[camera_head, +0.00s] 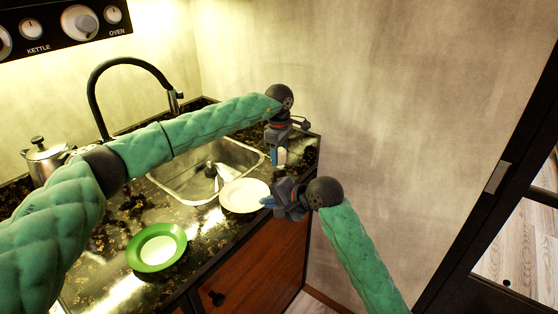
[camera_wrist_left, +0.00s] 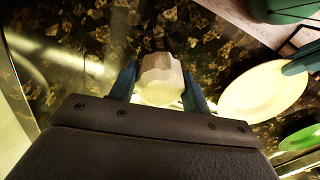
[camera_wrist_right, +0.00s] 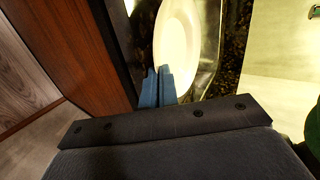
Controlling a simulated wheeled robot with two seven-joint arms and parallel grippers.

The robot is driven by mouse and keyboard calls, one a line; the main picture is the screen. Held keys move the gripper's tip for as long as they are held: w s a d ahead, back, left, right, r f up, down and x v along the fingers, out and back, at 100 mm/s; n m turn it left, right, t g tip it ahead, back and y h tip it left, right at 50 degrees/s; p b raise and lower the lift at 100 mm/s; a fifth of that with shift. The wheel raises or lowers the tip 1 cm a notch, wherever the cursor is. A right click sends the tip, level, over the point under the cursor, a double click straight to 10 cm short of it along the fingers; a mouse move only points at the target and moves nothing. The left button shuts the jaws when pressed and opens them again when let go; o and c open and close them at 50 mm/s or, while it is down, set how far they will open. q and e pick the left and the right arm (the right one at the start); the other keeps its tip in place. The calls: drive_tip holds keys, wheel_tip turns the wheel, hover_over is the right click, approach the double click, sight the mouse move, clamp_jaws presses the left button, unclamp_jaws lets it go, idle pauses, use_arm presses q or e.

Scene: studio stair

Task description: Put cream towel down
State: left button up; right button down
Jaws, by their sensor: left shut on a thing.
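A small cream towel (camera_wrist_left: 162,80) sits between the blue fingers of my left gripper (camera_wrist_left: 164,88). It also shows in the head view (camera_head: 281,156), at the back right corner of the dark counter beyond the sink. My left gripper (camera_head: 278,158) points down and is shut on it. I cannot tell whether the towel touches the counter. My right gripper (camera_head: 268,201) is at the counter's front edge, by the white plate (camera_head: 240,195). In the right wrist view its blue fingers (camera_wrist_right: 157,86) are together with nothing visible between them, in front of the plate.
A metal sink (camera_head: 180,186) with a black faucet (camera_head: 128,64) is left of the towel. A green plate (camera_head: 139,254) lies at the front of the speckled counter (camera_head: 110,213). A steel kettle (camera_head: 42,156) stands at the left. The wall is close at right.

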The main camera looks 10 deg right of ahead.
sight(279, 149)
use_arm(q)
drive_tip(key=shift+f, duration=1.2)
drive_tip(key=shift+f, duration=0.1)
drive_tip(key=o, duration=1.1)
drive_tip(key=shift+c, duration=0.2)
wheel_tip(279, 149, up, 12)
drive_tip(key=shift+r, duration=0.1)
drive_tip(key=shift+o, duration=0.4)
